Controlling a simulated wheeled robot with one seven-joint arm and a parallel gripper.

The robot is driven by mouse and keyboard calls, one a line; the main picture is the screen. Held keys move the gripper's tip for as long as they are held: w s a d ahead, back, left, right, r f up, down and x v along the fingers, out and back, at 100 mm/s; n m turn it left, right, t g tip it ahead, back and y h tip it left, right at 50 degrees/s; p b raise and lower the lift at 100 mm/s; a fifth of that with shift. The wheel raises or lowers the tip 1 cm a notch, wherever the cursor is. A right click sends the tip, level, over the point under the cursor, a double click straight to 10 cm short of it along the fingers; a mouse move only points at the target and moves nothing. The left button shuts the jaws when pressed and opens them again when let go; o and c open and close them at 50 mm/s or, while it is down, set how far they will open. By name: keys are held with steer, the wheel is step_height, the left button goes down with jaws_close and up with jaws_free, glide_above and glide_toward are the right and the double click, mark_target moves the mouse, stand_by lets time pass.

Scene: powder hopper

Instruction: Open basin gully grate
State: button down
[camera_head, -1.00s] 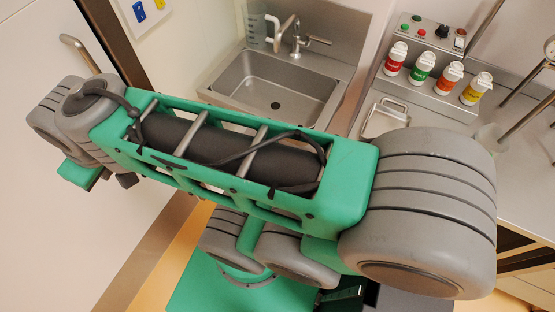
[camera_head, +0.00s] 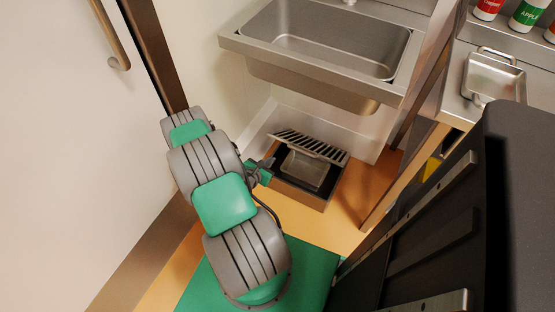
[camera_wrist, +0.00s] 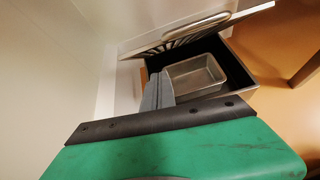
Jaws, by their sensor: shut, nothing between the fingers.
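The gully grate (camera_head: 310,146), a slatted metal panel, is tilted up over the floor gully box (camera_head: 305,188) below the sink. It also shows in the wrist view (camera_wrist: 205,31), slanting at the back of the dark box (camera_wrist: 243,72). A metal basket (camera_head: 305,168) sits inside the box and shows in the wrist view too (camera_wrist: 195,76). My gripper (camera_head: 266,168) is at the left side of the box, its fingers shut and empty. In the wrist view the fingertips (camera_wrist: 158,85) overlap the box's left side, near the basket; I cannot tell whether they touch anything.
The sink basin (camera_head: 325,40) hangs above the gully. A counter with a metal tray (camera_head: 492,77) and bottles (camera_head: 528,14) is at the right. A white door (camera_head: 70,130) with a handle is at the left. Orange floor (camera_head: 350,215) is free right of the box.

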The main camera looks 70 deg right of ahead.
steer(key=s+d+f+n+b, duration=0.1)
steer(key=s+d+f+b, duration=0.15)
steer(key=d+f, duration=0.55)
steer(key=d+r, duration=0.2)
steer(key=r, duration=0.1)
steer(key=shift+d+r+p, duration=0.25)
steer(key=shift+d+p, duration=0.05)
steer(key=shift+d, duration=0.1)
steer(key=shift+r, duration=0.15)
